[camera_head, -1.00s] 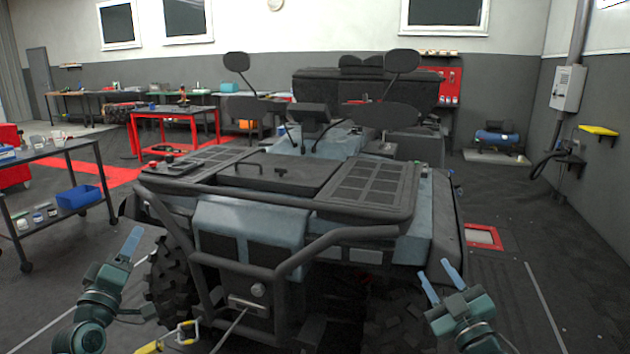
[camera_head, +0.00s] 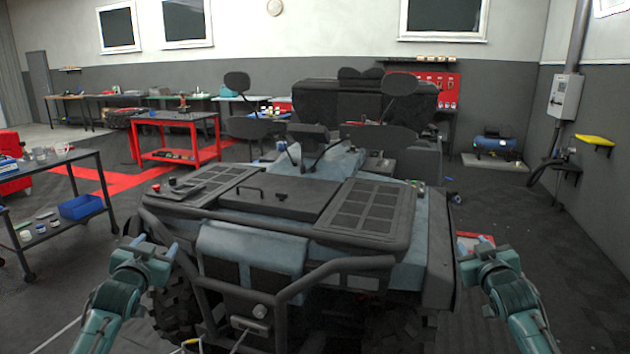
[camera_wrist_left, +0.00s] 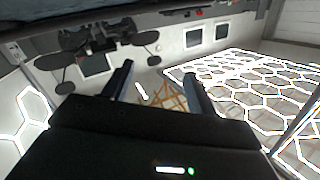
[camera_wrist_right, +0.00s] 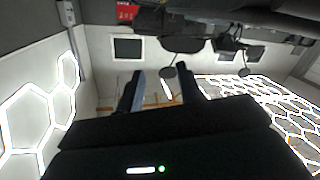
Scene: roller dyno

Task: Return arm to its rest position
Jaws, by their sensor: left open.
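My left gripper (camera_head: 150,245) is raised beside the left front corner of the vehicle. In the left wrist view its two fingers (camera_wrist_left: 160,82) stand apart with nothing between them. My right gripper (camera_head: 482,244) is raised beside the right front corner of the vehicle. In the right wrist view its fingers (camera_wrist_right: 161,90) are also apart and empty. Both hands point away from me and appear clear of the vehicle. The grey-blue vehicle (camera_head: 250,245), with a black tubular front guard, stands between the two arms.
A dark shelf cart (camera_head: 62,170) with a blue bin (camera_head: 80,206) stands at the left. A red workbench (camera_head: 177,117) is behind it. The floor at the right is mostly open.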

